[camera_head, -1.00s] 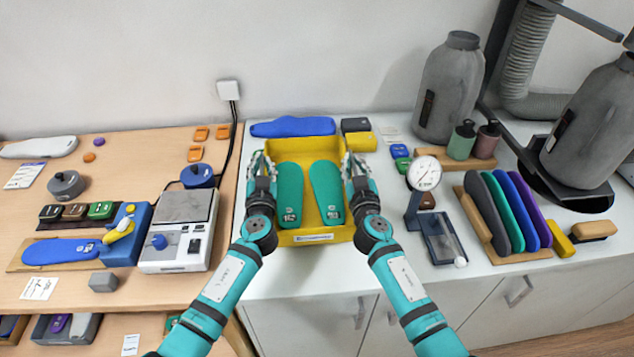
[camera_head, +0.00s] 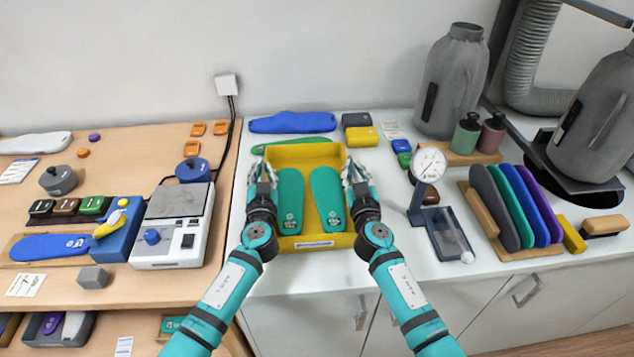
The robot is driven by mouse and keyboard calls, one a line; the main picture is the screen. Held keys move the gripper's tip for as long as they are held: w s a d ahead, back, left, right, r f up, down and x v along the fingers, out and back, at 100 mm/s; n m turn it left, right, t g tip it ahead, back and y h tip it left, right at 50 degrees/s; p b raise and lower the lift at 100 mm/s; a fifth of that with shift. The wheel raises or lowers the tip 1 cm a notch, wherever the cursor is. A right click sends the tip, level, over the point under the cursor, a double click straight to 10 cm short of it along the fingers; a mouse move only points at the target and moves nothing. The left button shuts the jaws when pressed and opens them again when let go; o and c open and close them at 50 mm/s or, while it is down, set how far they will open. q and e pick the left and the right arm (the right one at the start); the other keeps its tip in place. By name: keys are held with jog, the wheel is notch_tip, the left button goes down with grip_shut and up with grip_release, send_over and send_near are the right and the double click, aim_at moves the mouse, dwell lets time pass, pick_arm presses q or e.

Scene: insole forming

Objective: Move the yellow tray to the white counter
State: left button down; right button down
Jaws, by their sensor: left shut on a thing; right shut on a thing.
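The yellow tray (camera_head: 308,154) is over the white counter (camera_head: 330,281), near its left end. I cannot tell whether it rests on the counter or is held just above it. Two green insoles lie side by side in it, a left one (camera_head: 290,200) and a right one (camera_head: 327,198). My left gripper (camera_head: 262,180) is shut on the tray's left wall. My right gripper (camera_head: 354,180) is shut on its right wall. The fingers hide parts of both side walls.
Behind the tray lie a blue insole form (camera_head: 292,122) and a green one (camera_head: 290,144). A dial gauge (camera_head: 428,165) and a rack of coloured insoles (camera_head: 515,205) stand to the right. The wooden table (camera_head: 115,280) with a scale (camera_head: 178,225) is to the left.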

pick_arm(q)
jog(key=c, duration=1.7)
grip_release()
jog(key=shift+c, duration=0.2)
pick_arm(e)
jog(key=c, duration=1.7)
grip_release()
jog(key=shift+c, duration=0.2)
pick_arm(q)
jog(key=o, duration=0.3)
pick_arm(e)
jog(key=o, duration=0.3)
pick_arm(q)
jog(key=o, duration=0.7)
jog(key=shift+r, duration=0.1)
jog(key=shift+o, duration=0.6)
jog(key=shift+a+r, duration=0.1)
pick_arm(e)
jog(key=shift+f, duration=0.15)
jog(key=shift+s, duration=0.1)
pick_arm(q)
jog(key=shift+s+f, duration=0.2)
jog(key=shift+s, duration=0.35)
jog(key=s, duration=0.3)
jog(key=s+d, duration=0.1)
jog(key=s, duration=0.7)
jog(key=shift+d, duration=0.15)
